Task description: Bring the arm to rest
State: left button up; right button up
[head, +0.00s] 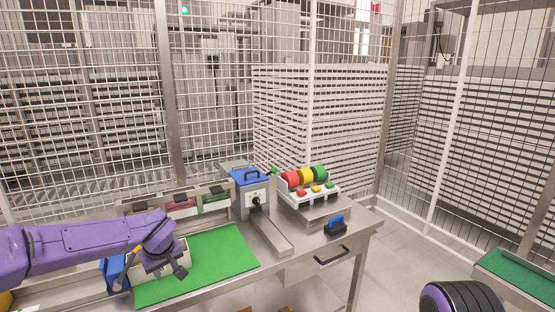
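My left arm (80,249) is purple and reaches in from the left over the steel table. Its gripper (165,262) is at the table's left part, by the left edge of the green mat (215,262). A dark finger part points down toward the mat. A pale box-like thing (150,270) and a blue thing (115,272) show under and beside the wrist, partly hidden. I cannot tell whether the gripper is open, or whether it touches them. Part of my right arm (460,298) shows at the bottom right; its gripper is out of view.
A blue-topped grey box (250,189) stands behind the mat. Wire fencing (310,100) encloses the back.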

pick_arm(q)
jog(key=s+d+f+n+t+y+b, duration=0.1)
jog(key=s+d+f+n+b, duration=0.1)
jog(key=s+f, duration=0.85)
jog(key=s+d+f+n+t+y+b, duration=0.15)
jog(key=s+f, duration=0.55)
jog(key=f, duration=0.7)
jog(key=s+f+m+h+b, duration=0.1)
jog(key=s+f, duration=0.2)
jog(key=s, duration=0.3)
jog(key=s+f+m+g+b, duration=0.1)
jog(key=s+f, duration=0.2)
jog(key=s, duration=0.3)
jog(key=shift+a+f+h, duration=0.2)
jog(key=shift+f+h, duration=0.15)
jog(key=s+a+f+m, duration=0.1)
jog(key=s, duration=0.2)
jog(key=s+f+m+g+b, duration=0.1)
jog(key=s, duration=0.3)
jog(key=s+a+f+m+g+b, duration=0.1)
jog(key=s+f, duration=0.1)
jog(key=s, duration=0.2)
jog(key=shift+a+g, duration=0.25)
jog(key=shift+a, duration=0.1)
jog(key=shift+c, duration=0.4)
jog(key=shift+s, duration=0.3)
pick_arm(e)
notch_tip(320, 180, down, 8)
jog(key=shift+d, duration=0.15)
